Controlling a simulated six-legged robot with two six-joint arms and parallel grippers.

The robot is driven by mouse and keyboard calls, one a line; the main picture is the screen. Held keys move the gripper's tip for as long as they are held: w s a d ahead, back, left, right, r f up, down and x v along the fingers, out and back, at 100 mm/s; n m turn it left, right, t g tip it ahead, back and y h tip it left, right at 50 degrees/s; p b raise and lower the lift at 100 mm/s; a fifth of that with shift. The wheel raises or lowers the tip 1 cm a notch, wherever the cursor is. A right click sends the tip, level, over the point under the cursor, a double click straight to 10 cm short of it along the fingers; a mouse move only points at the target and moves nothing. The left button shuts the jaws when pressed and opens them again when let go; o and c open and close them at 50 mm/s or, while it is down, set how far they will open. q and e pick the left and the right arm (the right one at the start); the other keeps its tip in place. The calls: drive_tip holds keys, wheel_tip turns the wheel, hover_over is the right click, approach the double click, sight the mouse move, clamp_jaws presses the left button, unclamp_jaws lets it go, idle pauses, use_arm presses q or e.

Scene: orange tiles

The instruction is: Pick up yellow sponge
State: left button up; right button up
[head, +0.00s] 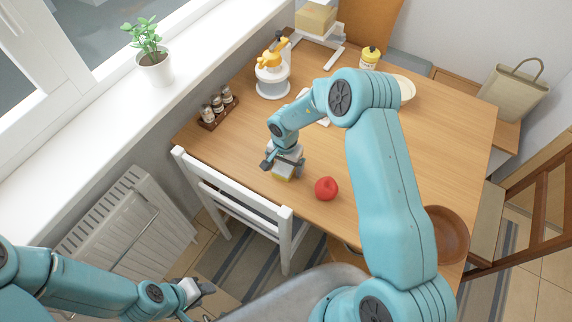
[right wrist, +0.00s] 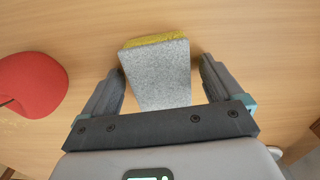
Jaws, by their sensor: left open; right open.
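The yellow sponge (head: 283,174) lies on the wooden table near its front edge, under my right gripper (head: 283,164). In the right wrist view the sponge (right wrist: 158,73) shows a grey face and a yellow edge at the far side. My right gripper (right wrist: 160,85) is open, with one finger on each side of the sponge and small gaps between. Whether the fingers reach down to the table cannot be told. My left gripper (head: 198,291) is open and empty, low at the left, away from the table.
A red apple-like object (head: 326,188) lies right of the sponge; it also shows in the right wrist view (right wrist: 30,84). A white chair (head: 232,204) stands at the table's front edge. A spice rack (head: 217,108), an orange-topped juicer (head: 272,74) and a brown bowl (head: 447,234) are on the table.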

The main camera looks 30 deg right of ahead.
sight(285, 165)
drive_tip(key=shift+s+a+r, duration=0.1)
drive_tip(key=c, duration=1)
wheel_tip(285, 165, up, 20)
drive_tip(key=shift+f, duration=0.1)
drive_tip(key=o, duration=0.4)
drive_tip(key=c, duration=0.4)
